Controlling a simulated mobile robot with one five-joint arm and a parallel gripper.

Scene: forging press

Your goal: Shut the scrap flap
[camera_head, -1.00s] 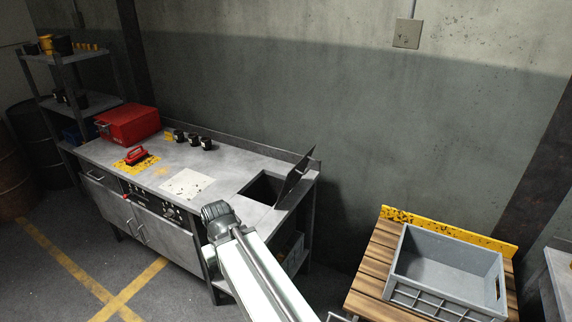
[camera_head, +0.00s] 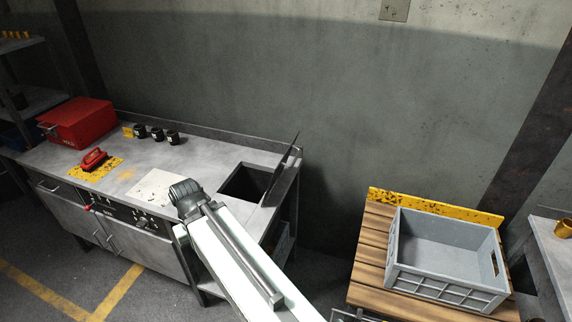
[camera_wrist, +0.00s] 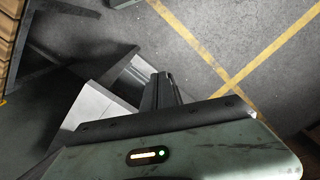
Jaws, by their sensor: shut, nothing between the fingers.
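The scrap flap (camera_head: 283,172) is a thin grey plate at the right end of the grey workbench (camera_head: 215,150). It stands raised and steeply tilted beside a dark square opening (camera_head: 245,183) in the bench top, so it is open. My arm reaches up from the bottom of the head view, its dark joint in front of the bench edge. My gripper (camera_wrist: 163,90) shows in the wrist view with its fingers together, empty, above the floor. I cannot make out the fingers in the head view. The flap is not recognisable in the wrist view.
A red toolbox (camera_head: 77,122), a red-handled tool (camera_head: 93,158) and several dark cups (camera_head: 157,134) stand on the bench, left of the opening. A grey crate (camera_head: 447,280) sits on a slatted wooden stand (camera_head: 370,262) at right. Dark floor lies between bench and stand.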

